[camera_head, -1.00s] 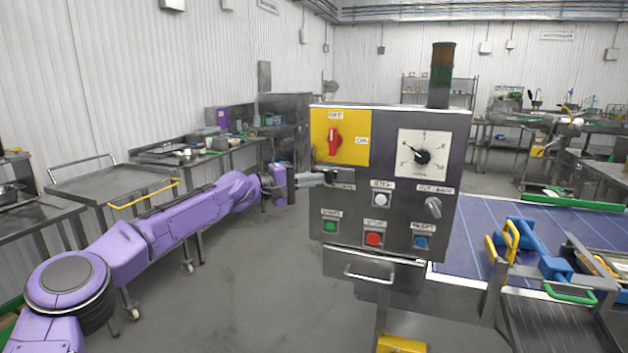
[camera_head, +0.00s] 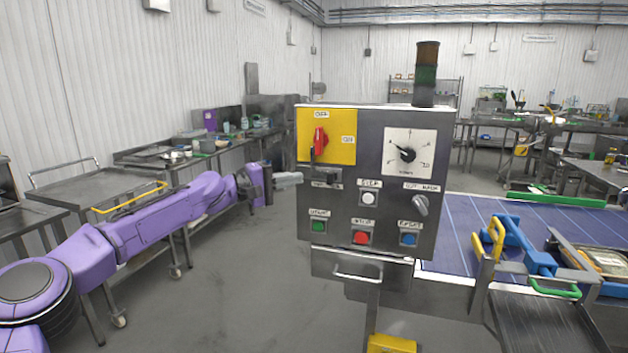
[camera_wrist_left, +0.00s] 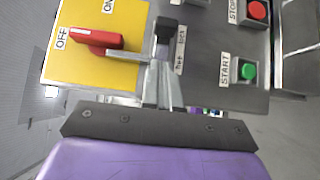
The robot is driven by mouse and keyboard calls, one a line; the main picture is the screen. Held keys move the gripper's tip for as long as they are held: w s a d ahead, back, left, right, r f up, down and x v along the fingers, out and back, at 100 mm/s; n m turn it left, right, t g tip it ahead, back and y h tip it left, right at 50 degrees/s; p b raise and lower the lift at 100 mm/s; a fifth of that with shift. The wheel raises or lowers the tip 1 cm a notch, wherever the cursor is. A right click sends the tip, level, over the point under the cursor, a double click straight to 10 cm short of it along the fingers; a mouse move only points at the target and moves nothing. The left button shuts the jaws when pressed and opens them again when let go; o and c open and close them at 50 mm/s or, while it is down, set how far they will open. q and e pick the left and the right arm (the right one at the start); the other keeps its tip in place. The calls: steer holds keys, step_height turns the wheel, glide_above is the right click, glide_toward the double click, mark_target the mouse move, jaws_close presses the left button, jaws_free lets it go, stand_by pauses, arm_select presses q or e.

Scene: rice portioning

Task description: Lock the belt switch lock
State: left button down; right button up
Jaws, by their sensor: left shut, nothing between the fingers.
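The control panel (camera_head: 366,235) carries a yellow plate (camera_head: 341,123) with a red rotary switch (camera_head: 320,139). The switch handle points toward the OFF label, also in the left wrist view (camera_wrist_left: 97,40). Below the plate is the belt switch lock, a dark piece (camera_head: 328,175) beside a small label. In the left wrist view its black block (camera_wrist_left: 167,28) shows, and a thin grey bar (camera_wrist_left: 127,55) reaches beside the red handle. My left gripper (camera_head: 299,178) is shut and empty at the panel's left edge; its fingertips (camera_wrist_left: 161,68) appear close to the lock. Contact cannot be told. My right gripper is not in view.
Start (camera_head: 318,226), stop (camera_head: 361,237) and reset (camera_head: 408,239) buttons sit lower on the panel, with a dial (camera_head: 407,153) at upper right. A blue conveyor belt (camera_head: 470,235) lies to the right.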

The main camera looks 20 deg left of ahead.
arm_select(q)
steer(key=b+v, duration=0.1)
steer(key=v, duration=0.7)
steer(key=shift+b, duration=0.4)
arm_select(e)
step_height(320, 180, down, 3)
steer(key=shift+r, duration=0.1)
arm_select(q)
steer(key=shift+a, duration=0.2)
